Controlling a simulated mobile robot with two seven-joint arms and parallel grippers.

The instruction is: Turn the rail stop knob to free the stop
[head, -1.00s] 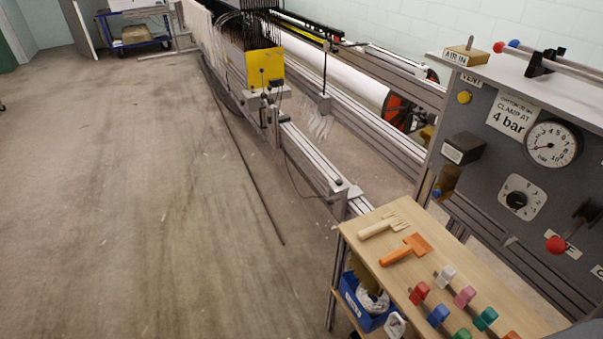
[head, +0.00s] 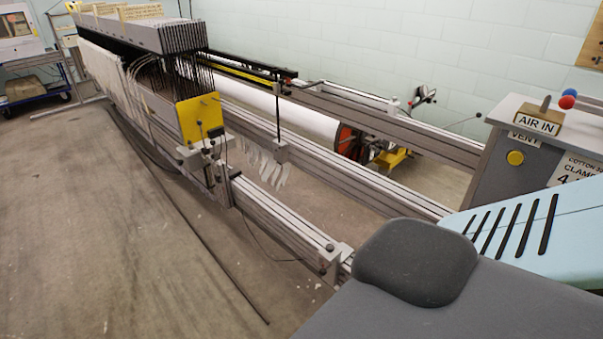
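Neither of my grippers shows in the head view. The long aluminium rail (head: 270,215) runs from the loom toward the lower middle. A small grey block (head: 328,258) with a dark round part sits at its near end; I cannot tell for sure whether this is the rail stop and its knob. Farther along the rail, grey blocks (head: 197,157) with small dark knobs stand beside a yellow plate (head: 200,118). Nothing of mine is seen touching them.
A grey control cabinet (head: 483,175) with AIR IN and VENT labels stands at the right. A white roll (head: 290,118) lies behind the rail. A dark rod (head: 205,258) lies along the floor.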

